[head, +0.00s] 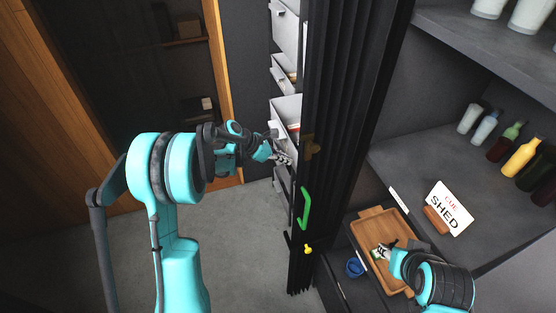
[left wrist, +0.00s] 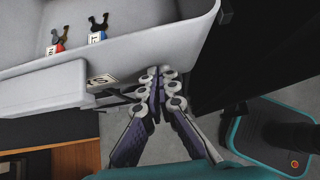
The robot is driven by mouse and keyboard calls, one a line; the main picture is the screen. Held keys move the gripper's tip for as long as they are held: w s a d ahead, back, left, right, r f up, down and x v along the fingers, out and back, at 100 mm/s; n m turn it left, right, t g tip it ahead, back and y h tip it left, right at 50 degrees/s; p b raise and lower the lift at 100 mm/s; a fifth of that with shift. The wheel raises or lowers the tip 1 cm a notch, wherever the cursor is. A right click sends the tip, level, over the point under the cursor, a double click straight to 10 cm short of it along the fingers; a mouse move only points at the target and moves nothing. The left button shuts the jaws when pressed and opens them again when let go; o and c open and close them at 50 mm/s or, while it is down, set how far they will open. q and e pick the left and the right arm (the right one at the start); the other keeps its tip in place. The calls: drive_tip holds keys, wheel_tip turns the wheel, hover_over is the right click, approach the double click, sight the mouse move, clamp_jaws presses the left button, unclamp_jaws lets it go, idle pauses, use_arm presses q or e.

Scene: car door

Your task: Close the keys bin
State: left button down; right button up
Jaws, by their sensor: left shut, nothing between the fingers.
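The keys bin (left wrist: 110,55) is a pale grey open-topped bin, seen close up in the left wrist view. In the head view the bin (head: 287,108) juts out from the cabinet on the left of the dark folding panel. My left gripper (left wrist: 163,80) is shut and empty, its fingertips close against the bin's outer wall; I cannot tell if they touch. It also shows in the head view (head: 284,158). My right gripper (head: 384,253) is over a wooden tray, its fingers too small to judge.
Other pale bins (head: 285,28) are above. The dark folding panel (head: 342,130) with a green handle (head: 304,208) stands right of the left gripper. The wooden tray (head: 372,217) and a shelf with bottles (head: 521,158) are at right. The floor (head: 235,245) beside the left arm is clear.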

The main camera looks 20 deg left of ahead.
idle(0.3)
use_arm(q)
drive_tip(key=w+d, duration=0.2)
drive_tip(key=d, duration=0.1)
drive_tip(key=w+d+b, duration=0.1)
drive_tip(key=w+d, duration=0.1)
drive_tip(key=d, duration=0.2)
drive_tip(key=w+d+b, duration=0.1)
drive_tip(key=w+d, duration=0.2)
drive_tip(key=shift+w+d+f, duration=0.1)
drive_tip(key=shift+d, duration=0.2)
drive_tip(key=shift+w+d, duration=0.2)
drive_tip(key=shift+d, duration=0.1)
drive_tip(key=shift+r, duration=0.2)
